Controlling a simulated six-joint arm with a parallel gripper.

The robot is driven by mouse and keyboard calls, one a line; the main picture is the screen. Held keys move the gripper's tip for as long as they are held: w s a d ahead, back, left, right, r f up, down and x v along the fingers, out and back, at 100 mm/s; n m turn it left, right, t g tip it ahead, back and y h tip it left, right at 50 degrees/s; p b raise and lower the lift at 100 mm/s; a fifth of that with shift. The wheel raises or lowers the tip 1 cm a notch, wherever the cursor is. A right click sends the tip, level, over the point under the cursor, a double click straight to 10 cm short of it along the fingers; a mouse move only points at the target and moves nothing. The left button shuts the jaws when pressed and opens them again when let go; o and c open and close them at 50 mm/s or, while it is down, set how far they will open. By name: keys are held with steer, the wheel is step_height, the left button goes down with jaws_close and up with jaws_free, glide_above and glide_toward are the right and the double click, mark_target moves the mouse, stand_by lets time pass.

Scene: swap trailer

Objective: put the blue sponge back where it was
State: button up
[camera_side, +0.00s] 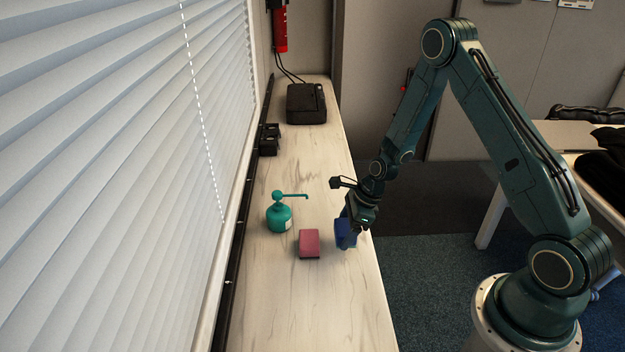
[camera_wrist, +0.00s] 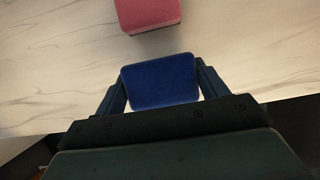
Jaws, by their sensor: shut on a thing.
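The blue sponge (camera_side: 344,233) is at the right edge of the pale counter, just right of the pink sponge in the side view. It also shows in the wrist view (camera_wrist: 160,82), between the two fingers. My gripper (camera_side: 350,230) points down and is shut on the blue sponge; the fingers (camera_wrist: 162,88) sit at its left and right sides. I cannot tell whether the sponge touches the counter or is slightly above it.
A pink sponge (camera_side: 309,243) lies left of the blue one, apart from it; it shows in the wrist view (camera_wrist: 148,14). A teal pump bottle (camera_side: 279,216) stands behind it. A black box (camera_side: 306,104) lies at the far end. Window blinds (camera_side: 120,160) border the left; the front counter is clear.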

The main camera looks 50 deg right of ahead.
steer(key=shift+f, duration=1.75)
steer(key=shift+f, duration=0.1)
steer(key=o, duration=0.9)
steer(key=shift+o, duration=0.2)
steer(key=v, duration=1.2)
